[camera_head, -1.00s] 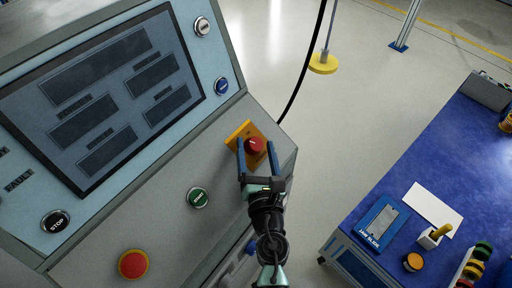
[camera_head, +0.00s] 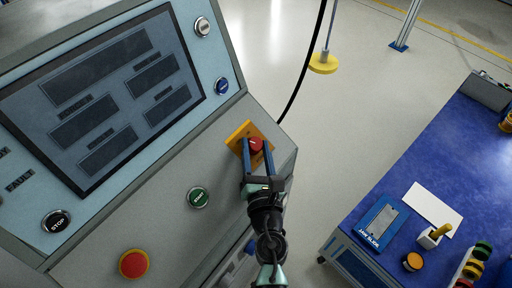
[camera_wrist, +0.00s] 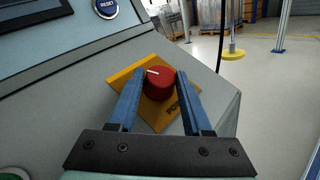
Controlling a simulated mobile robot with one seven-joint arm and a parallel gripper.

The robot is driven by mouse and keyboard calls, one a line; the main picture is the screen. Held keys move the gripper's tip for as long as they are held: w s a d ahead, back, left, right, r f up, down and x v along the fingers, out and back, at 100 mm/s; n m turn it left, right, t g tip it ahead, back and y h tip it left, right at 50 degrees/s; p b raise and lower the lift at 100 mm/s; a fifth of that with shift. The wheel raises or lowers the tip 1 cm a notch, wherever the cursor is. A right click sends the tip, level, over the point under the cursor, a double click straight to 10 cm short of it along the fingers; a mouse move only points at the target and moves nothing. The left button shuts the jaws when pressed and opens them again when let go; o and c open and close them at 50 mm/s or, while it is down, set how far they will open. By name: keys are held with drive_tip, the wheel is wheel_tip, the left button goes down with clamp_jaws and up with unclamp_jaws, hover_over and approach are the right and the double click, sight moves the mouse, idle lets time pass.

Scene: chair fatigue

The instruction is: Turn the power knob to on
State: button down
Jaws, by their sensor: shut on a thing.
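The power knob (camera_head: 256,145) is a red round knob on a yellow-orange plate (camera_head: 237,134), set on the right end of the grey console's sloped face. In the wrist view the red knob (camera_wrist: 158,82) has a pale mark pointing to the upper left, and the plate (camera_wrist: 128,75) carries partly hidden lettering. My gripper (camera_head: 257,148) reaches the knob from below, with one blue finger on each side. It also shows in the wrist view (camera_wrist: 157,84), shut on the knob.
A blue workbench (camera_head: 430,150) stands right. Floor between is clear.

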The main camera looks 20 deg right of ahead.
drive_tip(key=shift+w+a+r+m+g+h+p, duration=0.15)
drive_tip(key=shift+m+g+h+p, duration=0.5)
drive_tip(key=shift+p, duration=0.7)
drive_tip(key=shift+s+r+m+g+h+p, duration=0.1)
drive_tip(key=shift+m+g+h+p, duration=0.5)
drive_tip(key=shift+p, duration=0.7)
drive_tip(key=m+p, duration=0.1)
drive_tip(key=m+g+h+p, duration=0.1)
drive_tip(key=p, duration=0.1)
drive_tip(key=shift+w+a+r+h+p, duration=0.15)
drive_tip(key=shift+a+r+h+p, duration=0.1)
drive_tip(key=shift+r+p, duration=0.1)
drive_tip(key=shift+m+g+h+p, duration=0.4)
drive_tip(key=shift+m+g+p, duration=0.15)
drive_tip(key=shift+m+g, duration=0.1)
drive_tip(key=m+g, duration=0.1)
drive_tip(key=m+g+h+p, duration=0.1)
drive_tip(key=m+g+p, duration=0.1)
drive_tip(key=shift+w+f+g, duration=0.1)
drive_tip(key=shift+w+g, duration=0.15)
drive_tip(key=shift+g, duration=0.15)
drive_tip(key=shift+f+m+g+h+p, duration=0.15)
drive_tip(key=shift+m+g+h+p, duration=0.3)
drive_tip(key=shift+m+g, duration=1)
drive_tip(key=shift+g, duration=0.35)
drive_tip(key=shift+c, duration=1.7)
unclamp_jaws()
drive_tip(key=shift+y, duration=0.25)
